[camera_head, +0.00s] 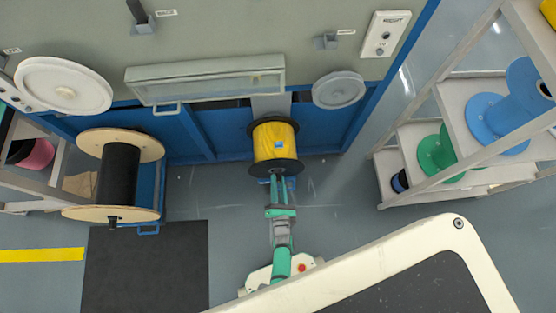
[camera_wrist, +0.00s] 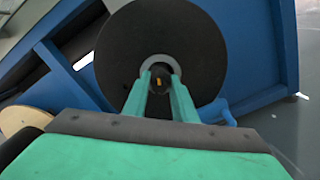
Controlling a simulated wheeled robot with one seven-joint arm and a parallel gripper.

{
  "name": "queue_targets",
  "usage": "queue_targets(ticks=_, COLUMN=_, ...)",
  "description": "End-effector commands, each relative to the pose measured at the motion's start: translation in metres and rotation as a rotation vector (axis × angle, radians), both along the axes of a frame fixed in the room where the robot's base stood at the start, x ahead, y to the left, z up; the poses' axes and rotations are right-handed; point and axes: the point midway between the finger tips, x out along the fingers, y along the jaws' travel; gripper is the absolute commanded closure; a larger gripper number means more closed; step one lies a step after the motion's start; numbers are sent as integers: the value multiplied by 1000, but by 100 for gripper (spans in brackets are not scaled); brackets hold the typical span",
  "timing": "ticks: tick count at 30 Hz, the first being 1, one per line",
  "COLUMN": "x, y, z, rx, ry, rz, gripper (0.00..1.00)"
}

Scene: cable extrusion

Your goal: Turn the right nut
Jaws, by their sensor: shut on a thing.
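A spool of yellow cable (camera_head: 272,141) with black end flanges stands on its stand in the right bay of the machine. Its near flange (camera_wrist: 118,48) fills the middle of the wrist view, with a light grey ring (camera_wrist: 160,60) around its hub. My gripper (camera_head: 279,178) reaches straight to this hub. In the wrist view, the green fingers of my gripper (camera_wrist: 160,82) lie on either side of a dark nut (camera_wrist: 160,74) at the hub's centre and are shut on it. The nut is small and dark, and its shape is partly hidden by the fingers.
A black cable spool (camera_head: 117,174) with wooden flanges stands to the left, above a dark floor mat (camera_head: 145,265). Shelves (camera_head: 388,180) with green and blue spools stand at the right. The floor between spool and shelves is clear.

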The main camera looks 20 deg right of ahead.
Motion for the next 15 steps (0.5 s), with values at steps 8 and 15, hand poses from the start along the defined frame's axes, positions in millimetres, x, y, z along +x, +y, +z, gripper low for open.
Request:
queue_targets(ticks=8, x=-1, y=1, z=-1, rx=-195, ry=60, rz=1, gripper=98)
queue_targets(ticks=15, x=0, y=1, z=-1, rx=-297, ry=90, rz=2, gripper=98)
